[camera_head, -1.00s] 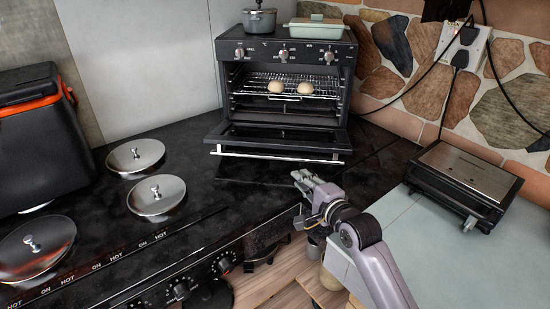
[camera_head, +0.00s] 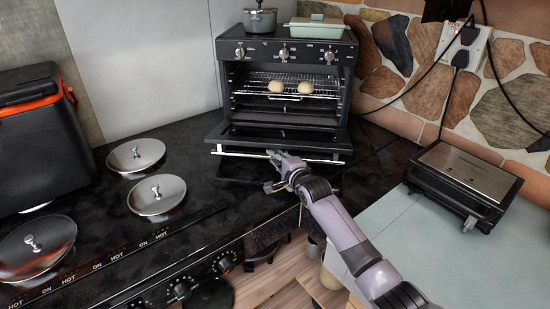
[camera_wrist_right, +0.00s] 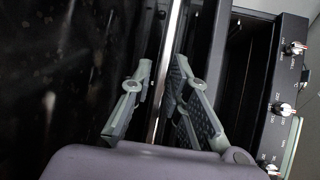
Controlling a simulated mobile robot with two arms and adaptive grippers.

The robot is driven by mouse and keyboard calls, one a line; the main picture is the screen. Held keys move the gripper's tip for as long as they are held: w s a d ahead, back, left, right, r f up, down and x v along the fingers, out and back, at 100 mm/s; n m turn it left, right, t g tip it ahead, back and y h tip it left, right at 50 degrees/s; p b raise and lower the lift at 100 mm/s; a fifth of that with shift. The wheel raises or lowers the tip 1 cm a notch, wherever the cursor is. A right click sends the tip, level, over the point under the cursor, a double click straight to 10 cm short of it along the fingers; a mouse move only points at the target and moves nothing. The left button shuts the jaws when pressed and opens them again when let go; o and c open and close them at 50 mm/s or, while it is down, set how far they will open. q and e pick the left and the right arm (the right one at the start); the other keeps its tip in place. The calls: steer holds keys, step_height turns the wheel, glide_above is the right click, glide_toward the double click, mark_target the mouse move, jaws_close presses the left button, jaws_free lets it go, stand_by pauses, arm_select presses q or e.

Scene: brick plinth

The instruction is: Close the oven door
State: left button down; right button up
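The black countertop oven (camera_head: 286,55) stands at the back with its door (camera_head: 275,137) folded down open. Two bread rolls (camera_head: 290,87) sit on the wire rack inside. The door's silver handle bar (camera_head: 240,153) runs along the door's front edge. My right gripper (camera_head: 277,157) is at the middle of this bar. In the right wrist view, my right gripper (camera_wrist_right: 158,85) has its two fingers apart, with the silver bar (camera_wrist_right: 168,70) showing between them. I cannot tell whether a finger touches the bar. My left gripper is not in view.
A grey pot (camera_head: 259,20) and a green dish (camera_head: 316,27) stand on the oven. Several lidded burners (camera_head: 157,195) cover the black stovetop at left. A grill (camera_head: 463,180) sits on the right counter. The counter in front of the door is clear.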

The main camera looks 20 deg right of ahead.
steer(key=shift+w, duration=0.45)
steer(key=shift+c, duration=0.4)
jaws_close()
